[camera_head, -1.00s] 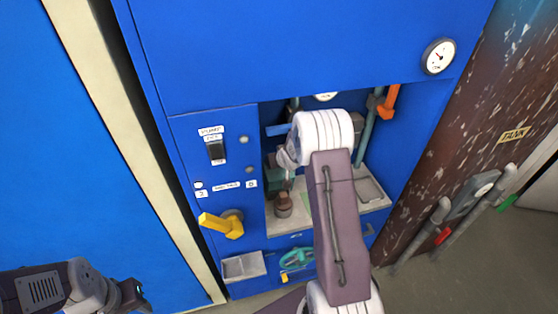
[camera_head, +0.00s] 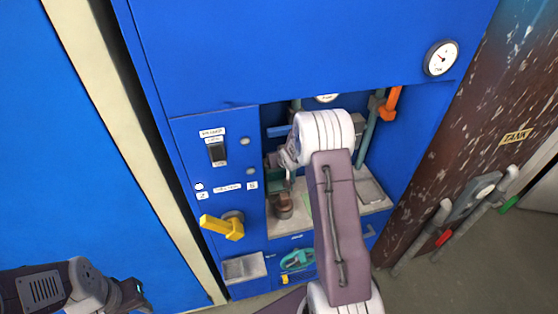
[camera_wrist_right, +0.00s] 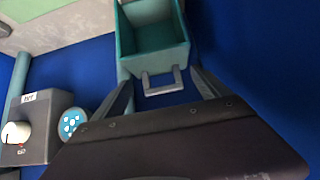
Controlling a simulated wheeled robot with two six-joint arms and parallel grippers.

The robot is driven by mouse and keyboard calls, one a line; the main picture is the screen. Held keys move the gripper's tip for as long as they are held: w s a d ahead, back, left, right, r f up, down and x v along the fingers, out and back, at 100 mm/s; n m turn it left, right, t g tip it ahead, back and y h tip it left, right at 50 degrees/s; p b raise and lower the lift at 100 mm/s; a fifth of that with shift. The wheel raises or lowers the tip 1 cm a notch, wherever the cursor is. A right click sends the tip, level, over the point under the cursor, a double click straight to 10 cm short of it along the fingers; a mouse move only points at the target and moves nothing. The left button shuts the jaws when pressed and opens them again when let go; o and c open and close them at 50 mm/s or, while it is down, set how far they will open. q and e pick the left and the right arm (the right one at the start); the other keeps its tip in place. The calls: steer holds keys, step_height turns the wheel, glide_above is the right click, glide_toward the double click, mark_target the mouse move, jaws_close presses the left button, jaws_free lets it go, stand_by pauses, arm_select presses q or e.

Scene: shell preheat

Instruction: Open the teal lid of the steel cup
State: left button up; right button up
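In the right wrist view a teal box-like container (camera_wrist_right: 152,57) with an open top and dark inside carries a grey loop handle (camera_wrist_right: 163,82). My right gripper (camera_wrist_right: 165,88) is open there, with its two fingers on either side of the handle; I cannot tell whether they touch it. In the head view the right gripper (camera_head: 287,158) is inside the recess of the blue cabinet, largely hidden by its own wrist. A small brownish cup-like vessel (camera_head: 283,207) stands below it; no teal lid on it is clear. My left gripper (camera_head: 134,293) is at the lower left, away from the cabinet.
The blue cabinet (camera_head: 300,45) has a yellow lever (camera_head: 222,226), a black switch (camera_head: 217,154) and an orange-handled pipe (camera_head: 390,103). A teal item (camera_head: 297,260) sits below the shelf. In the wrist view a grey box with a white knob (camera_wrist_right: 16,132) is at left.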

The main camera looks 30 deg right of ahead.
steer(key=v, duration=0.9)
steer(key=shift+p, duration=0.4)
